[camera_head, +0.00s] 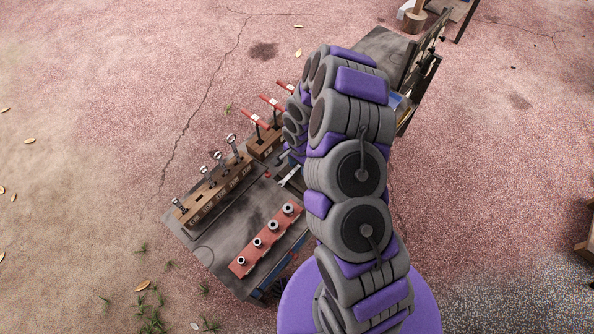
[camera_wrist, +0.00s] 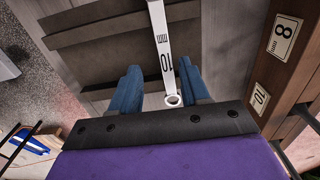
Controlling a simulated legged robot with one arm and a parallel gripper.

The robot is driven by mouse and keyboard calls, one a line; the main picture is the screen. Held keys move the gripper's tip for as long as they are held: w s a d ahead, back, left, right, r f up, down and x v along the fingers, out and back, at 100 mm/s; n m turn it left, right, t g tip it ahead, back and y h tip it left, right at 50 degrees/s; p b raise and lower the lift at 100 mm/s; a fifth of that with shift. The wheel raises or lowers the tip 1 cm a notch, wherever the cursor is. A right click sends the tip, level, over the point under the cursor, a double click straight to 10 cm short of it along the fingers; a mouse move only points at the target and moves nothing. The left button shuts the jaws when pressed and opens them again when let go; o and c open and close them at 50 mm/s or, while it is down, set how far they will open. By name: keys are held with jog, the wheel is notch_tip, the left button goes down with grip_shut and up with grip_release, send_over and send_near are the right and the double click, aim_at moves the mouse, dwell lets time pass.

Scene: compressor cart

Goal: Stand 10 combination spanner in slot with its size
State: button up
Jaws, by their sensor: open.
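The 10 combination spanner (camera_wrist: 161,35) is pale metal, marked "10 mm", and runs down the middle of the wrist view with its ring end nearest me. My gripper (camera_wrist: 160,85) is open, with one blue finger on each side of the spanner; I see gaps between fingers and shank. A pale spanner-like piece (camera_head: 290,176) shows beside my arm in the head view. The wooden spanner rack (camera_head: 205,197) holds several upright spanners and has empty dark slots. In the wrist view, a wooden block at right carries an "8 mm" label (camera_wrist: 283,37) and a "10" label (camera_wrist: 260,99).
A red rail (camera_head: 250,262) with several sockets lies at the cart's front. A wooden block (camera_head: 264,146) with red-handled tools stands behind the spanner rack. The grey cart top (camera_head: 222,237) is clear between rack and rail. My arm hides the cart's right part.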

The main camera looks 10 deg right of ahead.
jog(key=shift+f, duration=0.2)
jog(key=shift+a, duration=1.25)
jog(key=shift+c, duration=0.5)
jog(key=shift+a, duration=0.3)
jog(key=shift+c, duration=1.5)
jog(key=shift+d, duration=1.25)
grip_shut()
